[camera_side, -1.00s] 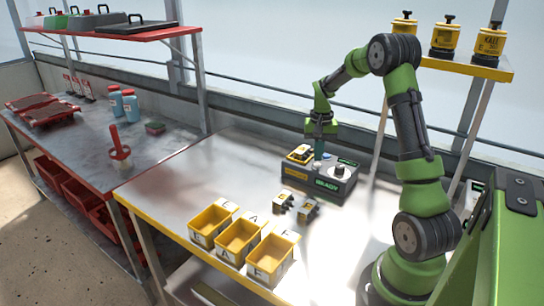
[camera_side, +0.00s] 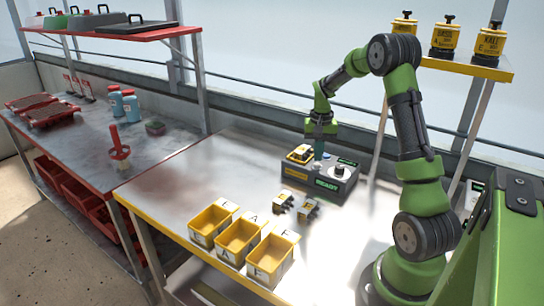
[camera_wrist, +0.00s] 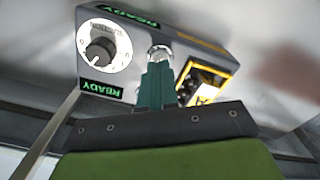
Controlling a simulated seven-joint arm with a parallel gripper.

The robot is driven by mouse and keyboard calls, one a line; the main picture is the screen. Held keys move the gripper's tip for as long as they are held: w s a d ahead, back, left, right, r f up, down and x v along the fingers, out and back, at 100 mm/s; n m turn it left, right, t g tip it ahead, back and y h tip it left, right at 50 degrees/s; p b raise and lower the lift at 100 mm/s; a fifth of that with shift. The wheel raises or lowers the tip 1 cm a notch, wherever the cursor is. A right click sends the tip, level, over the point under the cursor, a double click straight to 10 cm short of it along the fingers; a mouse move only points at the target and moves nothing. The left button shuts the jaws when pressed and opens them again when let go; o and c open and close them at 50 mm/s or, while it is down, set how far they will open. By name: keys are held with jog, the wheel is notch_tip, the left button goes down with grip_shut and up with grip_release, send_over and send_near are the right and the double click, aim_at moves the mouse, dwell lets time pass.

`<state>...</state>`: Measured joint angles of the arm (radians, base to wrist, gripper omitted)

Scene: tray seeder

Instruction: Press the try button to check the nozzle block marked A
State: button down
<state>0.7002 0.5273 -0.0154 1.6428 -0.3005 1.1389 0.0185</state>
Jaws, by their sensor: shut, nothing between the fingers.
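The grey test box (camera_side: 345,188) stands on the pale bench, with a lit green READY display (camera_side: 327,183) on its front. A nozzle block in a yellow frame (camera_side: 300,154) sits on its top left; in the wrist view the block (camera_wrist: 203,88) shows a partly hidden letter that looks like A. My gripper (camera_side: 319,156) points down over the middle of the box. In the wrist view its shut, empty fingers (camera_wrist: 157,66) are at the silver-ringed try button (camera_wrist: 160,50). The fingers hide most of the button, so I cannot tell whether they touch it or whether it is pressed.
A black knob (camera_wrist: 100,51) on a white dial stands beside the button. Two loose nozzle blocks (camera_side: 283,201) (camera_side: 308,210) lie in front of the box. Three yellow bins (camera_side: 238,240) line the bench's front edge. Yellow canisters (camera_side: 444,38) stand on a shelf behind my arm.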

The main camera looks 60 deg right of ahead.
jog(key=shift+f, duration=1)
dwell(0.4)
notch_tip(320, 180, up, 8)
dwell(0.9)
jog(key=s+a+r+n+t, duration=0.2)
jog(key=s+a+r, duration=0.1)
jog(key=a, duration=0.8)
jog(key=s+a+r+n+t+y, duration=0.1)
jog(key=s+a+r+n+t, duration=0.1)
jog(key=a, duration=0.9)
jog(key=s+a+r+n+t+y, duration=0.1)
jog(key=s+a+r+n+t, duration=0.2)
jog(key=a, duration=0.7)
jog(key=s+r+n, duration=0.1)
jog(key=s, duration=0.1)
jog(key=shift+s+a+r, duration=0.35)
jog(key=shift+a, duration=0.05)
